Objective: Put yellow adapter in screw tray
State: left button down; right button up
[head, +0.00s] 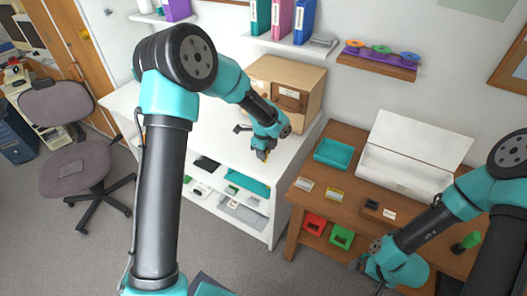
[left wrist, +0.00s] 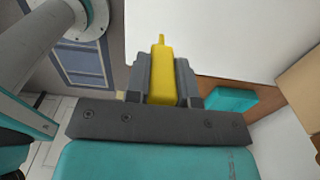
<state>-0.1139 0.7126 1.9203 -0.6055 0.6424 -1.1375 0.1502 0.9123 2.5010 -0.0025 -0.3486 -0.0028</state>
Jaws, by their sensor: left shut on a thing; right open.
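The yellow adapter (left wrist: 162,77) is clasped between the two fingers of my left gripper (left wrist: 165,85) in the left wrist view.
A white open box (head: 413,153) stands behind on the wooden table (head: 350,181). Red (head: 314,223) and green (head: 341,236) bins sit on its lower shelf. A wooden cabinet (head: 290,79) stands on the white table (head: 205,130). A gap separates the tables.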

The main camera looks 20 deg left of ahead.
pick_arm(q)
jog(key=s+d, duration=0.2)
jog(key=s, duration=0.4)
jog(key=s+d+r, duration=0.1)
jog(key=s+d, duration=0.1)
jog(key=s, duration=0.5)
jog(key=shift+d+r, duration=0.2)
jog(key=shift+d, duration=0.15)
